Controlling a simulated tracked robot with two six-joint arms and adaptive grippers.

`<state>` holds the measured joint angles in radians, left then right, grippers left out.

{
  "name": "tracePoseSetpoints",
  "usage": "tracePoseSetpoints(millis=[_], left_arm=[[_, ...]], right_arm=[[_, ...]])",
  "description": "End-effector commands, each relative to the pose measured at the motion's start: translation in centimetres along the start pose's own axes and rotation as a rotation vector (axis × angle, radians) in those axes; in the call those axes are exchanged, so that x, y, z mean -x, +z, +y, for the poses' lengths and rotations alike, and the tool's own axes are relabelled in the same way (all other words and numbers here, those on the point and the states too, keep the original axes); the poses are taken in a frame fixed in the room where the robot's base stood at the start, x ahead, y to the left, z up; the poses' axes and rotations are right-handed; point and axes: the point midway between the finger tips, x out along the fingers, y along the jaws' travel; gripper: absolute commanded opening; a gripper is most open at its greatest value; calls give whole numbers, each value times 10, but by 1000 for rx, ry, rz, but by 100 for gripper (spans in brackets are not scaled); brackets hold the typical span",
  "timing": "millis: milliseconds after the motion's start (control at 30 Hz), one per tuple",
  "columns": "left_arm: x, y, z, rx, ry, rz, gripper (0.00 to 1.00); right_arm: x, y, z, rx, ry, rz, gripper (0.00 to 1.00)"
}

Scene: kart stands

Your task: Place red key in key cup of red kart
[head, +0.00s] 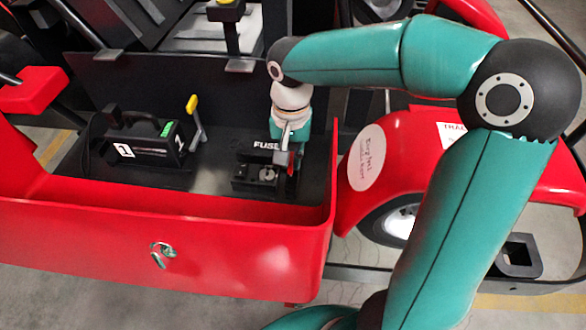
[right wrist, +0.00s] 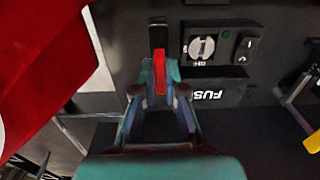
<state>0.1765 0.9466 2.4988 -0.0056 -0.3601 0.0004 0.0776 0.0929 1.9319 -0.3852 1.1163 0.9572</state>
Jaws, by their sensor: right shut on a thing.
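My right gripper (head: 288,150) reaches down into the red kart's tray (head: 250,228) at its right end. It is shut on the red key (head: 291,165), beside a black box with a round dial (head: 267,174). In the right wrist view, the red key (right wrist: 159,72) sits between the fingertips of the same gripper (right wrist: 160,85). A narrow dark piece (right wrist: 157,36) lies just beyond the key; I cannot tell whether it is the key cup or whether the key touches it. My left gripper is not in view.
In the tray, a black case marked 2 and 1 (head: 140,150) and a yellow-handled lever (head: 193,118) stand left of the gripper. The dial (right wrist: 202,47) and a switch (right wrist: 246,46) lie close right of the key in the wrist view. A red fender (head: 400,150) is to the right.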

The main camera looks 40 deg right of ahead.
Motion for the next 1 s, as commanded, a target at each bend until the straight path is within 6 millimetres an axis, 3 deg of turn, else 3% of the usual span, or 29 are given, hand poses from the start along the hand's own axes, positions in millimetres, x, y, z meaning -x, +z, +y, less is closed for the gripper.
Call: tracePoseSetpoints(millis=[400,767,800,900,1000], left_arm=[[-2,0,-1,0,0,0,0],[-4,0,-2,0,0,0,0],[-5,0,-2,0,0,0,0],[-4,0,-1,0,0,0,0],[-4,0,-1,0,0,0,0]], right_arm=[[-44,0,1,-1,2,-1,0],[-49,0,0,0,-1,0,0],[-49,0,0,0,-1,0,12],[-48,0,0,0,-1,0,29],[-48,0,0,1,0,0,36]])
